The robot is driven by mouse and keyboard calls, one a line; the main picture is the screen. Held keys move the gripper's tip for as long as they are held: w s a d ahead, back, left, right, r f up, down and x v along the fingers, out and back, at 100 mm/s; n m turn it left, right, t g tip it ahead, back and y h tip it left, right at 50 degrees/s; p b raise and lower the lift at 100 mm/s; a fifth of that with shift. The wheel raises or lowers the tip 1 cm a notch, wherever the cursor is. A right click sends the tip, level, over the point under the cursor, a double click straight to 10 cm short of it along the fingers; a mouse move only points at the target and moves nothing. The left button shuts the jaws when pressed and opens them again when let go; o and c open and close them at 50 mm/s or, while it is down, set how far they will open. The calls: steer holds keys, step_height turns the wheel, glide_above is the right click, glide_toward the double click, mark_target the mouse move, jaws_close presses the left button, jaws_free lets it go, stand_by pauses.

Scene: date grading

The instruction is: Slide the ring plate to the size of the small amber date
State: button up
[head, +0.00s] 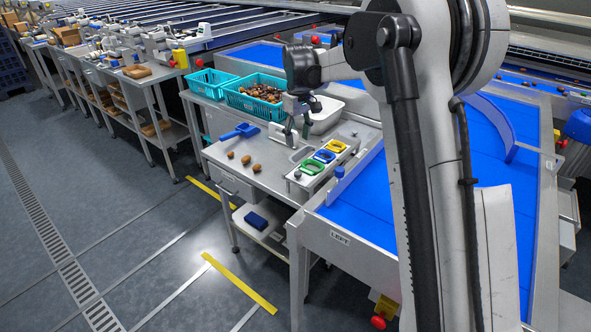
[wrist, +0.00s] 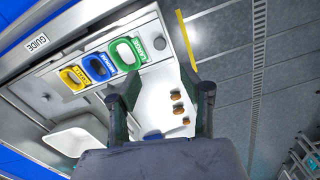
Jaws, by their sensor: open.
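The ring plate (head: 300,181) lies at the right of the grey bench and carries a green ring (head: 313,167), a blue ring (head: 325,157) and a yellow ring (head: 336,146) in a row. The same green (wrist: 128,52), blue (wrist: 99,63) and yellow (wrist: 75,77) rings show in the wrist view, left of my fingers. Three brown-amber dates, one of them the left date (head: 231,155), lie apart on the bench; which is the small amber one is unclear. My gripper (head: 297,132) is open and empty above the bench, behind the dates.
A blue scoop (head: 240,131) lies behind the dates. A white tray (head: 326,113) and a teal crate (head: 235,101) of dates stand at the back. A blue conveyor (head: 350,211) borders the bench at right. Bare bench lies between the dates and the plate.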

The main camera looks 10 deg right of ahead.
mark_target(298, 173)
step_height(298, 173, down, 13)
steer(key=shift+f, duration=0.2)
stand_by(0.3)
steer(key=shift+c, duration=0.3)
jaws_close()
